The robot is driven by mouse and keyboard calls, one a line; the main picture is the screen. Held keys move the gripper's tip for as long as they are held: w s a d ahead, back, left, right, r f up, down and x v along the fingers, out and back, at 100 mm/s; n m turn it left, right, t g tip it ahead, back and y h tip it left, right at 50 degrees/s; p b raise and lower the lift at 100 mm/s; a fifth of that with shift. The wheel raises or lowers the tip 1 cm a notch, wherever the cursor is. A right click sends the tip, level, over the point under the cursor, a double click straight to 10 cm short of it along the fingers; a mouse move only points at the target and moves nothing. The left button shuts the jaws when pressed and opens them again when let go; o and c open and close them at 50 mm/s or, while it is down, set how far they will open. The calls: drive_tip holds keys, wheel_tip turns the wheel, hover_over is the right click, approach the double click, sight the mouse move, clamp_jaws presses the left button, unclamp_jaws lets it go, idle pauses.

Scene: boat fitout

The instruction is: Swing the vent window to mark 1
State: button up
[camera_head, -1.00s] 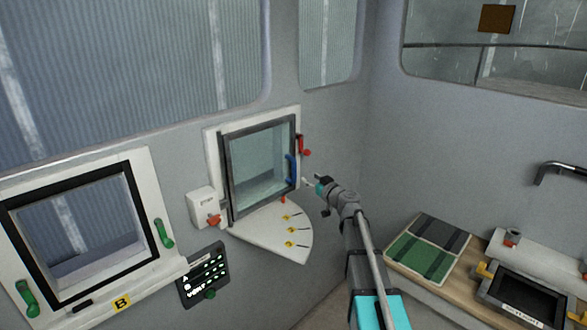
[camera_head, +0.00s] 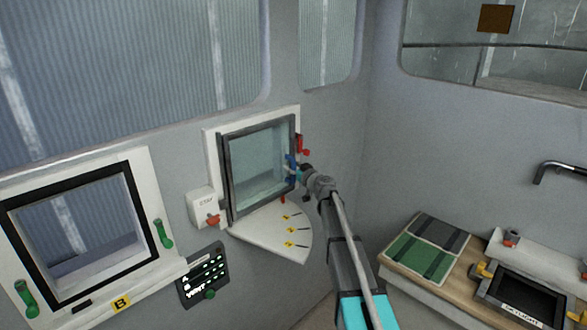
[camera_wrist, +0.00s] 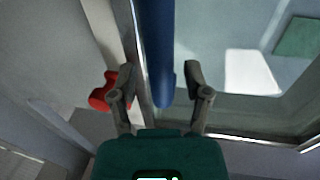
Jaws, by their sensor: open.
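The vent window (camera_head: 258,165) is a dark-framed glass pane in a white surround on the wall. It sits nearly in line with its surround, above a white quarter-round plate (camera_head: 265,232) with several yellow marks. Its blue handle (camera_wrist: 155,50) runs between the two fingers of my gripper (camera_wrist: 160,82) in the wrist view. The fingers stand apart on either side of the handle, with gaps visible. A red catch (camera_head: 303,146) is on the surround's right edge; it also shows left of my fingers in the wrist view (camera_wrist: 103,92).
A white box labelled STAY with a red knob (camera_head: 204,208) is left of the plate. A window with green handles (camera_head: 75,240) and a dark panel (camera_head: 203,276) are further left.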

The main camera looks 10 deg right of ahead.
clamp_jaws()
idle(0.3)
